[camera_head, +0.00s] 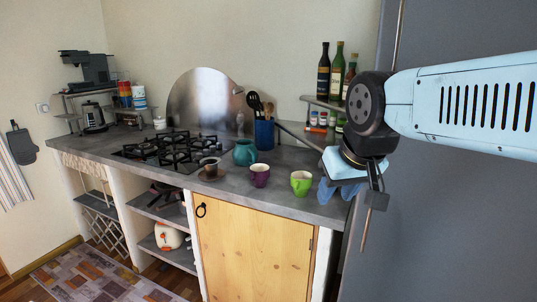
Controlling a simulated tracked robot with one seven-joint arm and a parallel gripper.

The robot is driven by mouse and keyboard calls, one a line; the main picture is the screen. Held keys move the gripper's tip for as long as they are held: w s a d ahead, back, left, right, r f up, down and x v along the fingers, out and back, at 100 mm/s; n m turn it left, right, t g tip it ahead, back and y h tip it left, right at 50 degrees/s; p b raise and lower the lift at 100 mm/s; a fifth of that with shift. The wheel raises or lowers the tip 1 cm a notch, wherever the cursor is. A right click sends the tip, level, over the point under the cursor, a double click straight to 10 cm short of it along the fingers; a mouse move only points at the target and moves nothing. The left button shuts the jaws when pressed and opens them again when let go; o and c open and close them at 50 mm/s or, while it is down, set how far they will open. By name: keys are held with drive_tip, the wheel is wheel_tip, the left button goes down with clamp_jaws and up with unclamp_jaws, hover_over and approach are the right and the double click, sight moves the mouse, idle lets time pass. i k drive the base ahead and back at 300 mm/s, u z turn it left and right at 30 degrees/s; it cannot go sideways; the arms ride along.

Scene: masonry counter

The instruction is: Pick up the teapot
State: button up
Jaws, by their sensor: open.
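A teal rounded pot (245,152) stands upright on the grey counter, between the stove and a blue utensil holder. A cream rounded vessel with orange parts (168,237) sits on the lower open shelf below the counter. I cannot tell for sure which of them is the teapot. My gripper (371,205) hangs at the right end of the counter, in front of the grey wall, to the right of both and apart from them. It is open, with nothing seen between its jaws. It is seen nearly edge-on.
A brown cup on a saucer (210,168), a purple cup (260,175) and a green cup (301,182) stand along the counter's front. The black stove grates (172,149) lie left. Bottles (337,72) stand on a shelf at the back right. A wooden door (250,249) is below.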

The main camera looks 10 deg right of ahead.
sight(244, 153)
drive_tip(key=u, duration=0.9)
drive_tip(key=i, duration=0.15)
drive_tip(key=z, duration=2.75)
drive_tip(key=k, duration=0.95)
drive_tip(key=u, duration=1.5)
drive_tip(key=i, duration=1)
drive_tip(key=u, duration=0.1)
